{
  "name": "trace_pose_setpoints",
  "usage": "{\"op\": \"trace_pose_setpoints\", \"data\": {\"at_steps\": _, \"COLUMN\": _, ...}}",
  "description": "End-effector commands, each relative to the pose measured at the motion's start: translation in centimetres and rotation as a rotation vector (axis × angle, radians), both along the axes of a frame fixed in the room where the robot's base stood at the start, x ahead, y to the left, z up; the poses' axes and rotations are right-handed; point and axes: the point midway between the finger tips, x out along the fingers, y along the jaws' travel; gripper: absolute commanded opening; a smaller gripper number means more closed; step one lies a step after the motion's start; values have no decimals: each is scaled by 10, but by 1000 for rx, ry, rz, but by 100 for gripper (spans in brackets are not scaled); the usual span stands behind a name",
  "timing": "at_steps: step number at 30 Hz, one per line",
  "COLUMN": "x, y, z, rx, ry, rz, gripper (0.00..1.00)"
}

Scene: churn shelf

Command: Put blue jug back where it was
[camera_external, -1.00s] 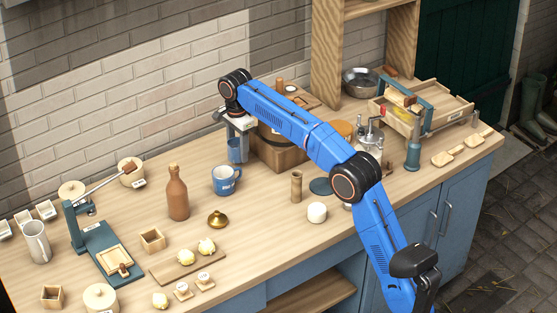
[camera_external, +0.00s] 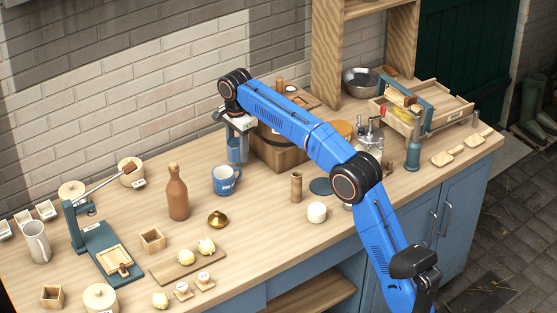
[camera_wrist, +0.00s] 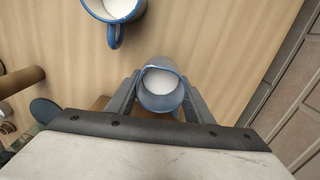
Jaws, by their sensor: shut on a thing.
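The blue jug (camera_wrist: 161,92) is between the two fingers of my gripper (camera_wrist: 158,100) in the wrist view, with something white inside it. In the external view the blue jug (camera_external: 238,150) hangs upright under my gripper (camera_external: 238,130), left of the wooden churn box. My gripper is shut on it. Its base is close to the counter (camera_external: 330,245), but I cannot tell whether it touches. A blue mug (camera_external: 224,181) with white contents stands just in front of the jug; it also shows at the top of the wrist view (camera_wrist: 113,10).
The wooden box (camera_external: 275,150) stands close on the jug's right. A brown bottle (camera_external: 177,195) and a brass lid (camera_external: 218,219) stand to the left and front. A wooden cylinder (camera_external: 296,186) and a white pot (camera_external: 317,212) stand right. The brick wall is behind.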

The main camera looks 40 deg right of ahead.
Motion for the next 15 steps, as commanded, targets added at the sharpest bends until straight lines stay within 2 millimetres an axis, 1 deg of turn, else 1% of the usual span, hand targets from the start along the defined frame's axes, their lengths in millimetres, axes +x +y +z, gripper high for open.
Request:
{"op": "trace_pose_setpoints", "data": {"at_steps": 5, "x": -30, "y": 23, "z": 29, "rx": 1, "ry": -5, "rz": 74, "gripper": 17}}
{"op": "trace_pose_setpoints", "data": {"at_steps": 9, "x": -64, "y": 42, "z": 52, "rx": 2, "ry": -5, "rz": 161, "gripper": 17}}
{"op": "trace_pose_setpoints", "data": {"at_steps": 11, "x": -75, "y": 47, "z": 52, "rx": 1, "ry": -2, "rz": 205, "gripper": 17}}
{"op": "trace_pose_setpoints", "data": {"at_steps": 15, "x": -106, "y": 60, "z": 58, "rx": 2, "ry": -4, "rz": 315, "gripper": 17}}
